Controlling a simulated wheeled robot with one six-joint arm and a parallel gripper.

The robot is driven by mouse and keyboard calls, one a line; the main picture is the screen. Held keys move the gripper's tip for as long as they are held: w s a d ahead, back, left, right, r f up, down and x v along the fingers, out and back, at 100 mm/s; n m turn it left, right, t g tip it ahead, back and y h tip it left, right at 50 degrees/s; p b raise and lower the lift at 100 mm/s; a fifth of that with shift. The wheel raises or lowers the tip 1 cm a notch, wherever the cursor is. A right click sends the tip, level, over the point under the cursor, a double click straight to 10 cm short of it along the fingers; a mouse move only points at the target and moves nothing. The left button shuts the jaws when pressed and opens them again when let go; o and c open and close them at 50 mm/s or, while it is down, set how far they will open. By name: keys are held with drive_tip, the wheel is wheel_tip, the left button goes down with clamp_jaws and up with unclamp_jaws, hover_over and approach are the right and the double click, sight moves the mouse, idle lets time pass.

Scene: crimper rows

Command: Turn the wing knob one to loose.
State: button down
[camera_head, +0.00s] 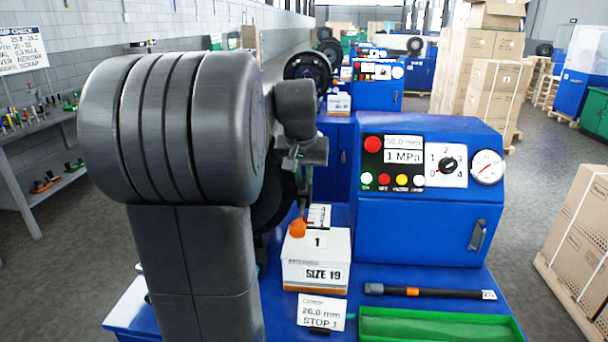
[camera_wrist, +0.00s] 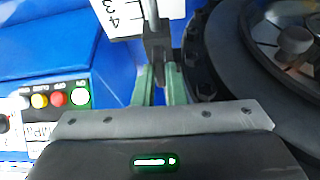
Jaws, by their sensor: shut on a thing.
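My gripper (camera_wrist: 157,80) shows greenish fingers in the wrist view, closed on a dark grey piece (camera_wrist: 156,44) with a thin grey stem running up from it. This piece may be wing knob one; its wings are hidden between the fingers. In the head view my gripper (camera_head: 312,152) is beside the blue crimper (camera_head: 430,225), above a small scale plate (camera_head: 319,214). The scale plate with 3 and 4 (camera_wrist: 125,18) also shows in the wrist view.
The crimper's panel has lamps, a selector (camera_head: 447,165) and a gauge (camera_head: 487,167). The round die head (camera_wrist: 240,60) is close at right in the wrist view. A STOP 1 card (camera_head: 322,312), a black-handled tool (camera_head: 425,291) and a green tray (camera_head: 435,325) lie at the front.

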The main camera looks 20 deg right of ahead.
drive_tip(key=shift+n, duration=0.4)
drive_tip(key=c, duration=1.5)
unclamp_jaws()
drive_tip(key=v, duration=1.3)
drive_tip(key=shift+s+d+r, duration=0.1)
drive_tip(key=shift+s+r, duration=0.1)
drive_tip(key=shift+r, duration=0.2)
